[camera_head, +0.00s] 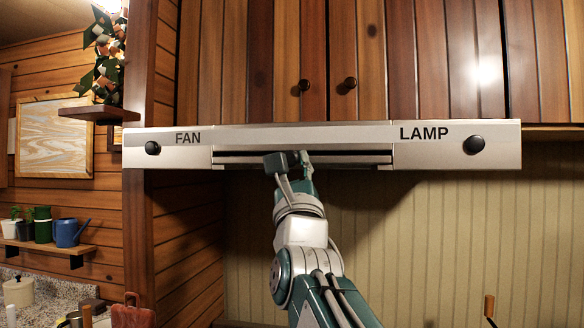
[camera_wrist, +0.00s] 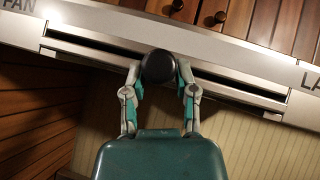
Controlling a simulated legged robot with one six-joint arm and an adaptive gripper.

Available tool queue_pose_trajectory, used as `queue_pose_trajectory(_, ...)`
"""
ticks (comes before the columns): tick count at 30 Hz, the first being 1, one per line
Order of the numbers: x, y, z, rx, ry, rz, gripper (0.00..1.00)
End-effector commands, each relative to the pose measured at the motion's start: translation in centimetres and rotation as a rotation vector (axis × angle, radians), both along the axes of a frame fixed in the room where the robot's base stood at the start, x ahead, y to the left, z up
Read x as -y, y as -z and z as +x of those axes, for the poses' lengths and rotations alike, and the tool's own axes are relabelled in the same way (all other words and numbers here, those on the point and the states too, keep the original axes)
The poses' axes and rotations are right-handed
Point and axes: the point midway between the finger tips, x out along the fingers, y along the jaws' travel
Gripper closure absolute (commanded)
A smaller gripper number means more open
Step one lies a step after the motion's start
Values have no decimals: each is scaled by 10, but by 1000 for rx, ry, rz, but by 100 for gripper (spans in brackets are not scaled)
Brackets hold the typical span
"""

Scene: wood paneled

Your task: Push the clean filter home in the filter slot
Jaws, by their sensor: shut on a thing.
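The filter slot (camera_head: 345,152) is a long dark opening in the front of the metal range hood, between the FAN and LAMP panels. A pale metal bar lies lengthwise in it, seen in the wrist view (camera_wrist: 225,88); it looks like the clean filter's front edge. The filter's body is hidden, so I cannot tell how deep it sits. A dark round knob (camera_wrist: 158,66) stands at the middle of the bar. My gripper (camera_wrist: 159,78) is shut on this knob, one finger on each side. In the head view my gripper (camera_head: 298,163) is at the slot, left of its middle.
The hood has a dark knob beside FAN (camera_head: 153,148) and another beside LAMP (camera_head: 474,145). Wooden cabinet doors (camera_head: 340,50) with two round knobs are above. A wood-panel wall (camera_head: 185,230) stands left; the space below the hood right of my arm looks open.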

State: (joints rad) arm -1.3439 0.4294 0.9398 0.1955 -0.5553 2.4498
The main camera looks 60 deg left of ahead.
Motion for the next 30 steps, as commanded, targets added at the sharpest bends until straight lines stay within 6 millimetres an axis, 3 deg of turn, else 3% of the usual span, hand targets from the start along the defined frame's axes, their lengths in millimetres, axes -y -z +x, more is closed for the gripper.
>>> queue_pose_trajectory(7, -4, 0, 3, 1, 0, 2, 100)
queue_pose_trajectory(8, -3, -1, 3, 1, 0, 2, 49)
queue_pose_trajectory(9, -3, -1, 3, 1, 0, 2, 31)
queue_pose_trajectory(10, -3, 0, 3, 1, 0, 2, 22)
queue_pose_trajectory(23, -3, 2, 3, -1, 0, -2, 22)
queue_pose_trajectory(30, 9, 12, -2, 0, 1, -1, 22)
